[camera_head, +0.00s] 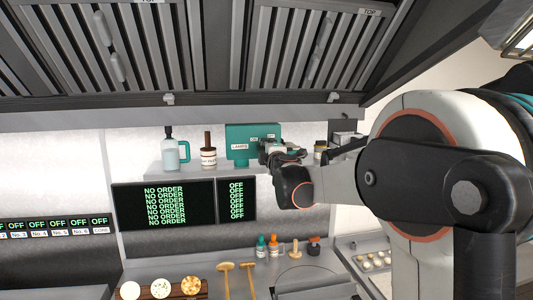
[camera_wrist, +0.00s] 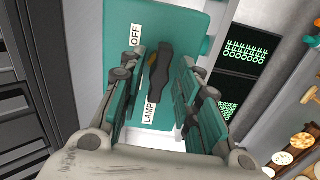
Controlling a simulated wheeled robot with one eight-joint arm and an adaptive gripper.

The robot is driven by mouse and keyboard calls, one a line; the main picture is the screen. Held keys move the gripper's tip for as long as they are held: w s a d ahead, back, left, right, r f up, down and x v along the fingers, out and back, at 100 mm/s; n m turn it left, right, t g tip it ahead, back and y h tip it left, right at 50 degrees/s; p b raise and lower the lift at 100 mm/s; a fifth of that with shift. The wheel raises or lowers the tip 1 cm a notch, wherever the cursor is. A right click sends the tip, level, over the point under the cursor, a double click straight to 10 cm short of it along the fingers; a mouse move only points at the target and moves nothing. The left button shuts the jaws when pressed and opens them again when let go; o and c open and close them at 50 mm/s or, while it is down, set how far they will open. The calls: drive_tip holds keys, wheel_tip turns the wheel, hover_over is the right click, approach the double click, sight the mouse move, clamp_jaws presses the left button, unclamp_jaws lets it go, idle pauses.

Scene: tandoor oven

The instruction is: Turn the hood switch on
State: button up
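A teal switch box (camera_head: 239,132) is mounted above the shelf in the head view, with a white label reading LAMPS. In the wrist view its teal face (camera_wrist: 185,30) fills the middle, with labels OFF and one starting LAMP, partly hidden. A black switch lever (camera_wrist: 161,68) stands out from this face. My gripper (camera_wrist: 160,82) is open, with its teal-padded fingers on either side of the lever. A gap shows between lever and fingers; I see no clear contact. In the head view my gripper (camera_head: 281,152) is at the box's right side and hides part of it.
A shelf (camera_head: 190,168) left of my gripper holds a soap bottle (camera_head: 171,152) and a brown-topped jar (camera_head: 208,152). Below hangs an order screen (camera_head: 165,205). The hood (camera_head: 215,100) overhangs above.

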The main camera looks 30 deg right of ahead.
drive_tip(key=v, duration=0.7)
idle(0.4)
drive_tip(key=shift+r, duration=0.1)
